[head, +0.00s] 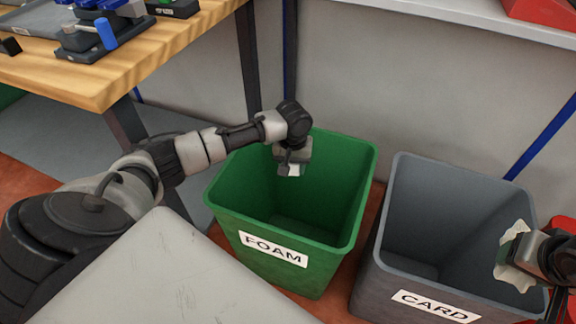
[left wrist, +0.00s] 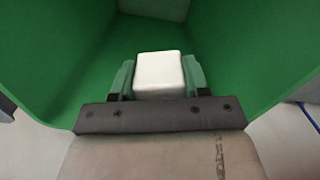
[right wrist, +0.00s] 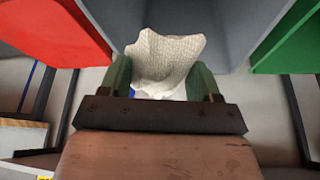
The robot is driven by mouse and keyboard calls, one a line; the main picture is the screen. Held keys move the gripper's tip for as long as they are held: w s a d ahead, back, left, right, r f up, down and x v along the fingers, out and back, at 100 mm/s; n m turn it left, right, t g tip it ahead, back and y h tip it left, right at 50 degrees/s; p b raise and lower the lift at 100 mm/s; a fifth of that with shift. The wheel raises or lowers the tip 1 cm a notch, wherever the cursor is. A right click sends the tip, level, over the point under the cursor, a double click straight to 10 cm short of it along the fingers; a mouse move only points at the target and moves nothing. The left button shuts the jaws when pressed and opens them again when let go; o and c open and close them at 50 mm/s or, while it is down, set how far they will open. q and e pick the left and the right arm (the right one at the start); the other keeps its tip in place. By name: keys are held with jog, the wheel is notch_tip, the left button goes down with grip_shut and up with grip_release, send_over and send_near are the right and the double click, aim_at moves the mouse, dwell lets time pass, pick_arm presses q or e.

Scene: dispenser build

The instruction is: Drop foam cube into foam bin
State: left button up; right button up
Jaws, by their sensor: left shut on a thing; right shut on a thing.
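The green foam bin (head: 340,200) stands on the floor with a white FOAM label on its front. My left gripper (head: 291,168) reaches over it and points down into its opening. It is shut on a small white foam cube (head: 293,170), which shows between the fingers in the left wrist view (left wrist: 160,75). The green bin walls (left wrist: 60,60) surround the cube there. My right gripper (head: 524,258) is over the right side of the grey card bin. It is shut on a crumpled pale piece (right wrist: 165,62), seen in the right wrist view.
The grey card bin (head: 400,250), labelled CARD, stands right of the foam bin. A red bin (right wrist: 50,40) shows partly beyond it. A wooden workbench (head: 110,75) with blue and black parts is at upper left. A pale shelf (head: 460,18) runs along the upper right.

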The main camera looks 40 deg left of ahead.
pick_arm(q)
jog(key=shift+f, duration=0.1)
pick_arm(e)
jog(key=shift+f, duration=0.15)
pick_arm(q)
jog(key=o, duration=0.9)
jog(key=shift+o, duration=0.2)
notch_tip(320, 180, up, 12)
jog(key=p, duration=0.3)
jog(key=shift+p, duration=0.35)
pick_arm(e)
notch_tip(320, 180, up, 4)
jog(key=shift+f, duration=0.2)
pick_arm(q)
jog(key=shift+f, duration=0.1)
